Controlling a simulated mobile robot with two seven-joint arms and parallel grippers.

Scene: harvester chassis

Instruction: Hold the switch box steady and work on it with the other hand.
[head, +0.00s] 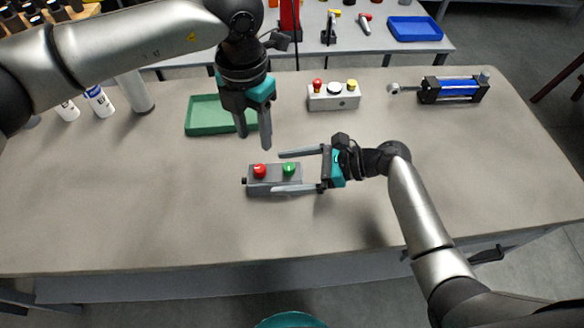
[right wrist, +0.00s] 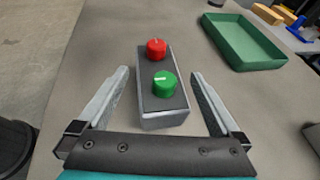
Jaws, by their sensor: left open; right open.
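The switch box (head: 262,183) is a small grey box with a red knob (head: 260,171) and a green knob (head: 289,169) on top. It lies on the table in the head view. My right gripper (head: 276,171) is open, its fingers reaching from the right to either side of the box's green-knob end. In the right wrist view the box (right wrist: 161,116) stands between the two open fingers, with a gap visible on each side. My left gripper (head: 254,146) is open and empty, pointing down above and behind the box.
A green tray (head: 203,127) lies behind the box. A white button box (head: 334,100) and a blue cylinder part (head: 453,89) lie at the back right. White bottles (head: 99,101) stand at the back left. The table's (head: 120,205) front left is clear.

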